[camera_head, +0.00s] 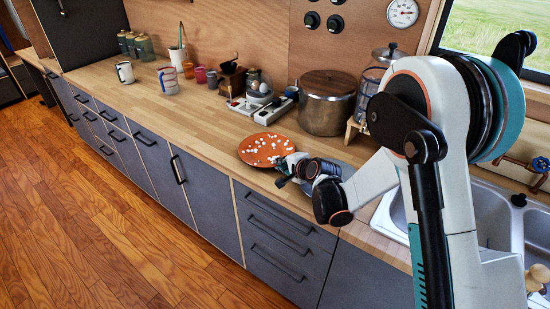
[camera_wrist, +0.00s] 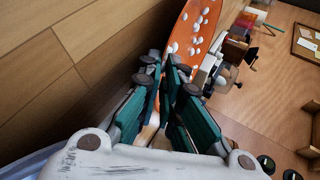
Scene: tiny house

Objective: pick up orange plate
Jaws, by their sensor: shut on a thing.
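The orange plate (camera_head: 262,151) with several small white pieces on it is at the front edge of the wooden counter in the head view. My gripper (camera_head: 284,170) is at the plate's near right side. In the wrist view the orange plate (camera_wrist: 190,35) extends away beyond the fingertips, its white pieces on its face. My gripper (camera_wrist: 167,75) is shut on the plate's near rim between its green fingers. The gripped part of the rim is mostly hidden by the fingers. I cannot tell whether the plate is clear of the counter.
A large lidded pot (camera_head: 327,105) stands behind the plate on the right. A white burner or scale (camera_head: 272,110) and a grinder (camera_head: 231,78) stand behind it. Mugs (camera_head: 168,80) stand farther left. The sink (camera_head: 500,215) is at the right. The counter left of the plate (camera_head: 190,115) is clear.

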